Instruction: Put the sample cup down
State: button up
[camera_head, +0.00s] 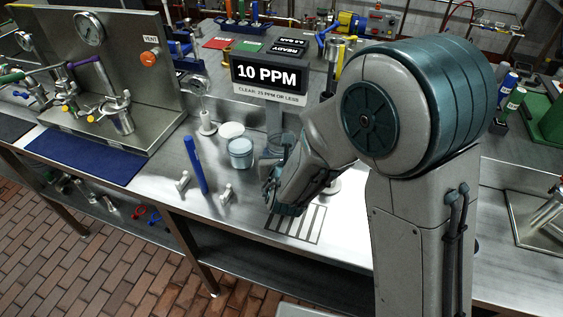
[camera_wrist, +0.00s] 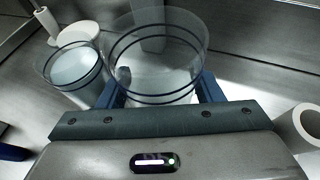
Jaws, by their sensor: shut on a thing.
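In the wrist view, my gripper (camera_wrist: 160,92) is shut around a clear cup (camera_wrist: 158,45) with dark bands, one blue finger on each side. The cup looks empty or nearly so. In the head view my gripper (camera_head: 272,178) is low over the steel bench, and the held cup (camera_head: 284,141) shows only faintly, partly hidden by my arm. I cannot tell whether its base touches the bench. A second cup (camera_wrist: 75,66) with pale bluish contents stands just left of it; it also shows in the head view (camera_head: 241,153).
A white round lid or dish (camera_head: 231,130) lies behind the second cup. A slotted drain plate (camera_head: 300,222) lies in front. A display reading 10 PPM (camera_head: 268,75) stands behind.

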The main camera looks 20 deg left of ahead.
jog(key=shift+f, duration=1.9)
jog(key=shift+f, duration=0.2)
jog(key=o, duration=1.1)
jog(key=shift+r, duration=0.1)
